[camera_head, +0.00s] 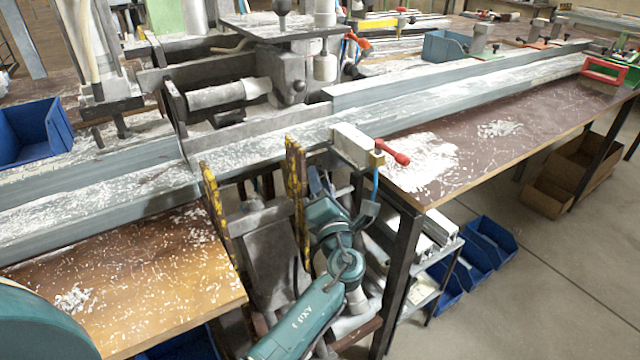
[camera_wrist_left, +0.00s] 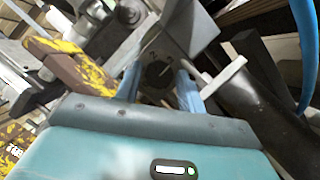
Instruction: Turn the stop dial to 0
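The stop dial (camera_wrist_left: 158,74) is a dark round knob on a grey block (camera_wrist_left: 190,30) in the left wrist view. A small mark shows above it, too blurred to read surely. My left gripper (camera_wrist_left: 160,78) has its two blue fingers apart, one on each side of the dial. I cannot tell whether they touch it. In the head view my left gripper (camera_head: 322,184) is low in the gap between the bench tops, just right of a yellow worn post. The dial cannot be made out there. My right gripper is not in view.
Yellow worn posts (camera_head: 297,190) stand close left of my gripper. A clamp with a red handle (camera_head: 395,153) sits above right, on the bench edge. A long grey profile rail (camera_head: 440,98) runs across the bench. Blue bins (camera_head: 487,245) are on the floor at right.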

